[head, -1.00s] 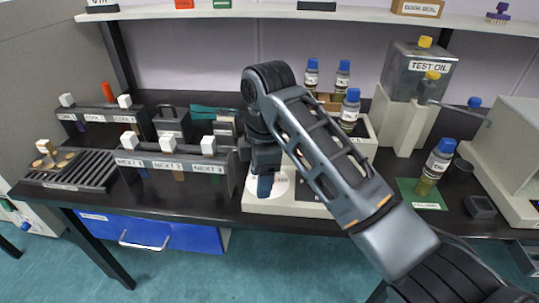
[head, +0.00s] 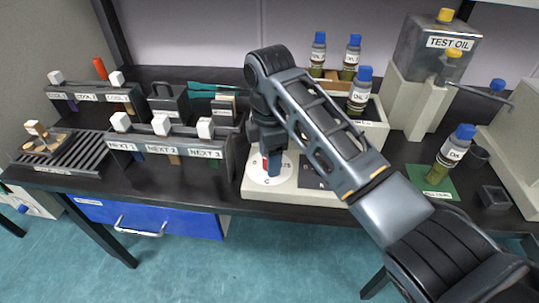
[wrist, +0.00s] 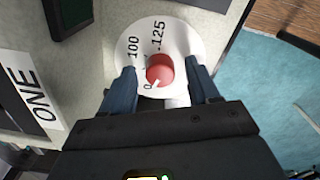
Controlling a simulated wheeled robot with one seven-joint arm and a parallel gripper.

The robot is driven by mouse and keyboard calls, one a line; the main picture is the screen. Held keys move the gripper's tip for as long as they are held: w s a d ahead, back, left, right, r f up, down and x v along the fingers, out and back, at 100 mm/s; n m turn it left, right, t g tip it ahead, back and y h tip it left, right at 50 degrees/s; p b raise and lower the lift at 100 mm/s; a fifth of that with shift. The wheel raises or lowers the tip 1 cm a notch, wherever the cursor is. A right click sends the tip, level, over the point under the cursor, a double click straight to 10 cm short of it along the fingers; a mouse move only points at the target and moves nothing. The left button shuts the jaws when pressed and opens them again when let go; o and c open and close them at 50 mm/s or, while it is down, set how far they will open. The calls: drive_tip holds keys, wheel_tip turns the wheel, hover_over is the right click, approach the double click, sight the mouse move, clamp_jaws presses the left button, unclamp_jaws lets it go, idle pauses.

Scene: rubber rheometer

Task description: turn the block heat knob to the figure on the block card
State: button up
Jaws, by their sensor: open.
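The block heat knob (wrist: 160,70) is red with a white pointer, on a round white dial (wrist: 178,38) marked 100 and 125 in the wrist view. The pointer aims toward the lower left of that view, near a partly hidden figure. In the head view the dial (head: 259,171) is on the low pale unit, partly behind my gripper (head: 269,168). In the wrist view my gripper (wrist: 160,88) is open, one blue-grey finger on each side of the knob. I cannot tell whether they touch it. I cannot make out a block card.
A rack labelled NEXT 1 to NEXT 3 (head: 170,153) stands left of the dial. Oil bottles (head: 361,92) stand behind it, and another bottle (head: 452,152) is on a green mat (head: 426,183) at right.

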drive_tip(key=shift+f, duration=0.1)
drive_tip(key=c, duration=1)
drive_tip(key=shift+c, duration=0.2)
drive_tip(key=shift+m+p, duration=0.3)
drive_tip(key=shift+p, duration=0.05)
drive_tip(key=m+p, duration=0.1)
drive_tip(key=p, duration=0.1)
drive_tip(key=m+p, duration=0.1)
drive_tip(key=m, duration=0.1)
drive_tip(key=shift+s+r+p, duration=0.1)
drive_tip(key=shift+r+p, duration=0.15)
drive_tip(key=shift+p, duration=0.15)
drive_tip(key=m+p, duration=0.4)
drive_tip(key=m, duration=0.2)
drive_tip(key=shift+f+m, duration=0.1)
drive_tip(key=shift+m, duration=0.2)
drive_tip(key=m+p, duration=0.2)
drive_tip(key=m, duration=0.2)
drive_tip(key=shift+m, duration=0.3)
drive_tip(key=m, duration=0.4)
drive_tip(key=shift+f+m+p, duration=0.15)
drive_tip(key=shift+m+p, duration=0.15)
drive_tip(key=shift+m, duration=0.4)
